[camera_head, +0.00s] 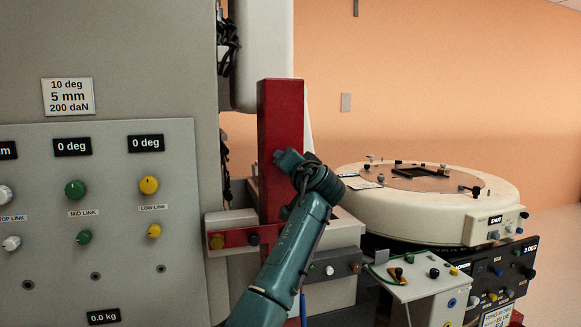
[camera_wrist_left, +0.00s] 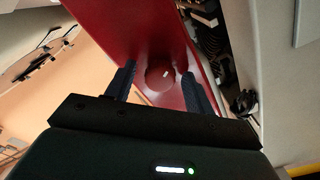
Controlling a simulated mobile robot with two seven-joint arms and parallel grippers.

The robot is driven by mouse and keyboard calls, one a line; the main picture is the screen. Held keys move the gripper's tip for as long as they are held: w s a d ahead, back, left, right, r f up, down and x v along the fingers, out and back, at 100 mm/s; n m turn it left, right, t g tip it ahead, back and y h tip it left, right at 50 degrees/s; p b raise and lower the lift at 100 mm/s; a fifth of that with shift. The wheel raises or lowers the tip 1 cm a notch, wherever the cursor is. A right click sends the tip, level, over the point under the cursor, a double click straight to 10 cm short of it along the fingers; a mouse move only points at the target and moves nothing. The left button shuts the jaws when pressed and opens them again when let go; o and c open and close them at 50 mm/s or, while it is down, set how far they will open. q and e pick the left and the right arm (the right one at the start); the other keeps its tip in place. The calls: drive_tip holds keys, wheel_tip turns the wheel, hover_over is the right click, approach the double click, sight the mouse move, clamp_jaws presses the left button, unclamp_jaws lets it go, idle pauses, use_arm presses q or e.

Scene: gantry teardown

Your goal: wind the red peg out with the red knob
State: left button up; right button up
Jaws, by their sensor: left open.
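The red post (camera_head: 281,115) stands upright in the middle of the head view. A round red knob (camera_wrist_left: 156,80) with a small pale mark sits on the red face in the left wrist view. My left gripper (camera_wrist_left: 157,71) is open, with one dark finger on each side of the knob; I cannot tell whether they touch it. In the head view my left arm reaches up from the bottom, its hand (camera_head: 287,160) in front of the post; the knob is hidden there. I cannot make out a red peg. My right gripper is not in view.
A grey panel (camera_head: 110,240) with green, yellow and white knobs fills the left. A low red bar (camera_head: 233,238) with small knobs crosses beside the post's foot. A round white turntable (camera_head: 430,215) and a small control box (camera_head: 420,283) stand at right.

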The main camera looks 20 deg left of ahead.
use_arm(q)
drive_tip(key=shift+s, duration=0.1)
drive_tip(key=b+v, duration=0.2)
drive_tip(key=v, duration=1.1)
